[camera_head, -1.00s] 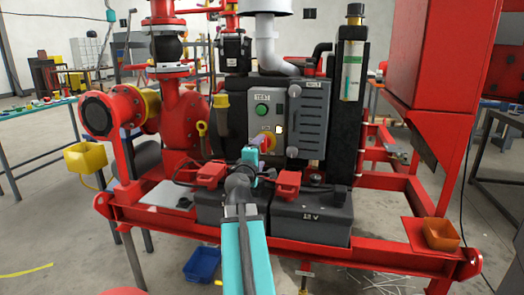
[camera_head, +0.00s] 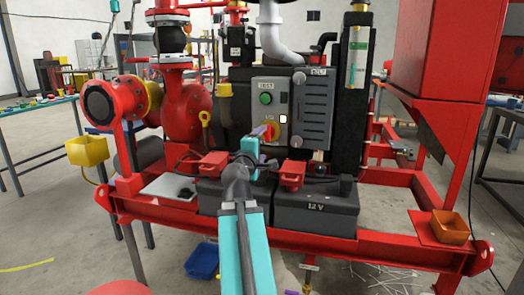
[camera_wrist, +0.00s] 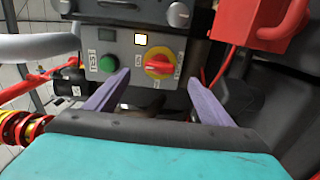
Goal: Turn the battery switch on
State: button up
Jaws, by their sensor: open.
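The battery switch is a red rotary knob on a yellow plate, low on the grey control panel. In the wrist view the knob (camera_wrist: 158,65) lies ahead, roughly between the fingertips, its grip bar nearly horizontal; the small labels around it are too blurred to read. In the head view the switch (camera_head: 272,130) is partly hidden by my gripper. My gripper (camera_wrist: 158,80) is open, with two purple fingers pointing at the panel and nothing between them. In the head view my gripper (camera_head: 262,136) is just in front of the switch. I cannot tell whether a finger touches the panel.
A green button (camera_wrist: 108,64) and a lit pale lamp (camera_wrist: 141,39) share the panel. A ribbed grey cover (camera_head: 313,108) stands right of the switch. Red battery clamps (camera_head: 291,174) and a 12 V battery (camera_head: 316,215) lie below. A red box (camera_wrist: 268,22) is at upper right.

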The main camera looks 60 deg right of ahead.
jog(key=shift+b+v, duration=1.6)
jog(key=shift+b, duration=1)
